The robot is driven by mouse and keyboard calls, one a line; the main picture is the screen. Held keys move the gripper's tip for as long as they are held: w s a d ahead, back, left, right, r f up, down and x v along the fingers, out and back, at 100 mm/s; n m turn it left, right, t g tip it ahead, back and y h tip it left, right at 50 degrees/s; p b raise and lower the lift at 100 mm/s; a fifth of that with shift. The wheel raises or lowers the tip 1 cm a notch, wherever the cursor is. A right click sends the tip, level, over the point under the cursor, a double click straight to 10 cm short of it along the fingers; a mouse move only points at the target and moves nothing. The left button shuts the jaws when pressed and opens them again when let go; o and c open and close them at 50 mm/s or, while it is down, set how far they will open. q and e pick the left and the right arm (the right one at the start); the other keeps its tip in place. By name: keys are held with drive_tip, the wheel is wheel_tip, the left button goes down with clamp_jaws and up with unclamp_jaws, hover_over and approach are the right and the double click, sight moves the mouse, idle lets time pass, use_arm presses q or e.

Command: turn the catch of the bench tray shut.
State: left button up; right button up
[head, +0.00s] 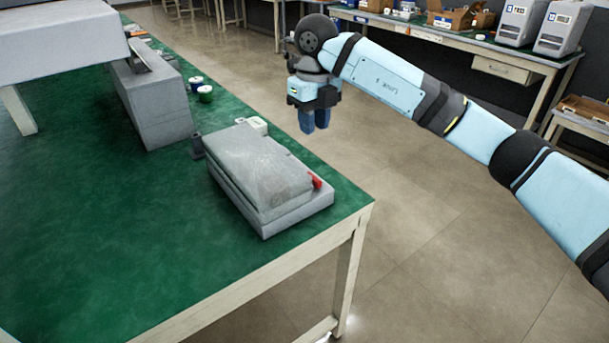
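The bench tray (262,170) is a grey, flat box with a lid-like upper part, lying on the green bench near its right corner. Its red catch (316,181) shows small on the right side of the tray; its exact angle is too small to tell. My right gripper (314,120) hangs with blue fingertips pointing down, beyond the bench's right edge and above the floor in the picture. It is apart from the tray and the catch. Its fingers look close together with nothing between them. My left gripper is not in view.
A dark small cylinder (197,145) and a whitish cup (257,125) stand close behind the tray. Small pots (205,94) and a large grey block (150,105) stand further back. The green bench top (120,230) is clear at the front left.

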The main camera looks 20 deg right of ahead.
drive_tip(key=b, duration=0.1)
approach(313, 174)
drive_tip(key=shift+s+a+f, duration=0.1)
drive_tip(key=shift+s+f, duration=0.3)
drive_tip(key=shift+s, duration=0.1)
wheel_tip(313, 174, down, 8)
drive_tip(key=shift+f+b, duration=0.1)
drive_tip(key=shift+b, duration=0.8)
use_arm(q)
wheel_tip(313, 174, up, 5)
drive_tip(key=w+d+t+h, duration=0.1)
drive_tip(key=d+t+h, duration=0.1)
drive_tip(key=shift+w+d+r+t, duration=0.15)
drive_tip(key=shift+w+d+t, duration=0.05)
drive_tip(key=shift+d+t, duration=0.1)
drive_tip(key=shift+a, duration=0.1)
use_arm(e)
clamp_jaws()
